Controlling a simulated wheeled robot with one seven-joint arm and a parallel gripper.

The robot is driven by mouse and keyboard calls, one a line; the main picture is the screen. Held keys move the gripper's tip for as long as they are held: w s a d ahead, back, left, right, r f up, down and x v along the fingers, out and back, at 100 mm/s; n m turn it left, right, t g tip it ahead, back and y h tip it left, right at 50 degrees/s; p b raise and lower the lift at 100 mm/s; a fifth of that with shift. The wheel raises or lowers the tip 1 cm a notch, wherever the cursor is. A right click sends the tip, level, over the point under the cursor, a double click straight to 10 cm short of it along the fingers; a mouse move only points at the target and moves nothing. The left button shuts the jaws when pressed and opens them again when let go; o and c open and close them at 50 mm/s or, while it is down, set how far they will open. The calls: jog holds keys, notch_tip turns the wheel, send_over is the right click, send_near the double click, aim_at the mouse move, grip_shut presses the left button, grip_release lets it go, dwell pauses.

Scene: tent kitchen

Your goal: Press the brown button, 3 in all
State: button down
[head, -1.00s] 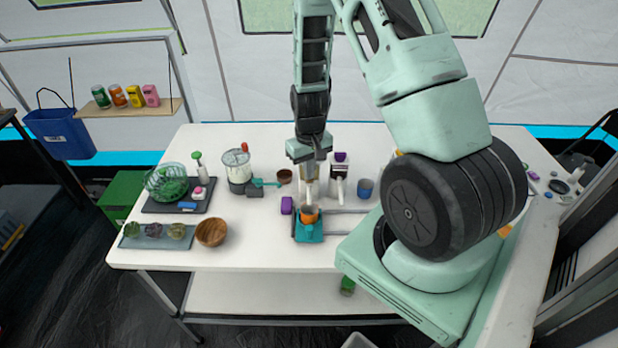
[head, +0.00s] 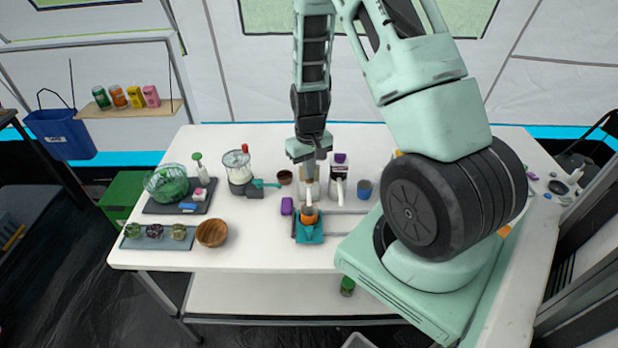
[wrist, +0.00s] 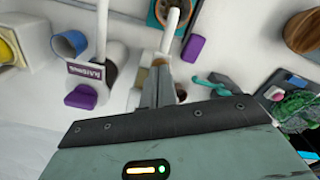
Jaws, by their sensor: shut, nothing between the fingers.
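My gripper (head: 311,172) is shut and empty, pointing down over the top of a white dispenser (head: 308,190) in the middle of the table. In the wrist view, my gripper's fingers (wrist: 160,85) meet against a tan-brown patch by this dispenser's white spout (wrist: 172,30). The brown button itself is mostly hidden by the fingers, and I cannot tell whether they touch it. An orange-brown cup (head: 309,215) stands below the spout on a teal stand (head: 309,234).
A second dispenser (head: 339,187) with a purple button (head: 340,158) stands close on the right, a blue cup (head: 364,189) beside it. A purple block (head: 287,206) and a blender (head: 238,170) are to the left. A wooden bowl (head: 212,233) stands at front left.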

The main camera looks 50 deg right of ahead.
jog(key=shift+f+b, duration=0.4)
jog(key=shift+f, duration=0.15)
jog(key=shift+r, duration=0.15)
jog(key=shift+r+p, duration=0.4)
jog(key=shift+f+b, duration=0.35)
jog(key=shift+f, duration=0.1)
dwell(0.9)
jog(key=shift+r+p, duration=0.4)
jog(key=shift+r, duration=0.05)
notch_tip(320, 180, up, 6)
jog(key=p, duration=0.4)
jog(key=shift+r+p, duration=0.1)
jog(key=shift+p, duration=0.3)
dwell(0.4)
